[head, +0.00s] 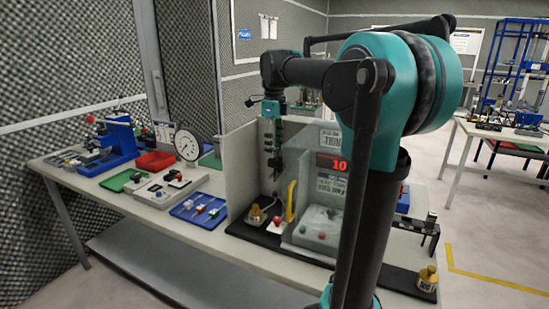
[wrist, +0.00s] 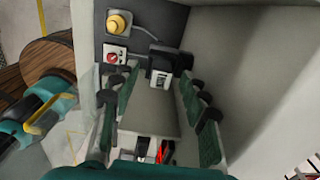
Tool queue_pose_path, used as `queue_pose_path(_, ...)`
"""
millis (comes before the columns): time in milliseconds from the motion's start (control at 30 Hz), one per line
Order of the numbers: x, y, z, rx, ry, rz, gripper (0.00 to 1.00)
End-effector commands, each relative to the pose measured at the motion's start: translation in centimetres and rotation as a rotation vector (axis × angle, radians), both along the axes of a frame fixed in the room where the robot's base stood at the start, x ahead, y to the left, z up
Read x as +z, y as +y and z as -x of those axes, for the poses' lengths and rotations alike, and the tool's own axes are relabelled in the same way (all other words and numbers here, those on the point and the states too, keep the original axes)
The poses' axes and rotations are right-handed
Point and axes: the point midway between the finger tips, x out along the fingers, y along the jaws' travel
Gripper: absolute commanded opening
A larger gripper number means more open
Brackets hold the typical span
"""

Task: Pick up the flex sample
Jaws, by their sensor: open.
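No piece is clearly marked as the flex sample, so I cannot tell which one it is. In the wrist view, a pale grey strip (wrist: 148,110) lies between the fingers of my gripper (wrist: 158,85). A dark block with a white label (wrist: 160,80) is at its upper end. The gripper's green-padded fingers are apart, one on each side of the strip; I cannot tell whether they touch it. In the head view, my gripper (head: 277,165) hangs down inside a grey walled bay (head: 240,178).
Bay walls stand close to the gripper. Below are a brass knob (head: 256,214), a red button (head: 277,222), a yellow handle (head: 291,201) and a control box (head: 318,238). A blue tray (head: 187,213) with small parts, a red bin (head: 155,161) and a dial gauge (head: 187,145) stand left.

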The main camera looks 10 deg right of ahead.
Motion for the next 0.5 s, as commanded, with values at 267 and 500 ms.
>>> queue_pose_path(267, -1.44, -0.06, -0.02, -0.001, 0.000, 0.000, 0.45)
queue_pose_path(500, -1.40, -0.07, -0.03, -0.001, 0.000, 0.000, 0.30)
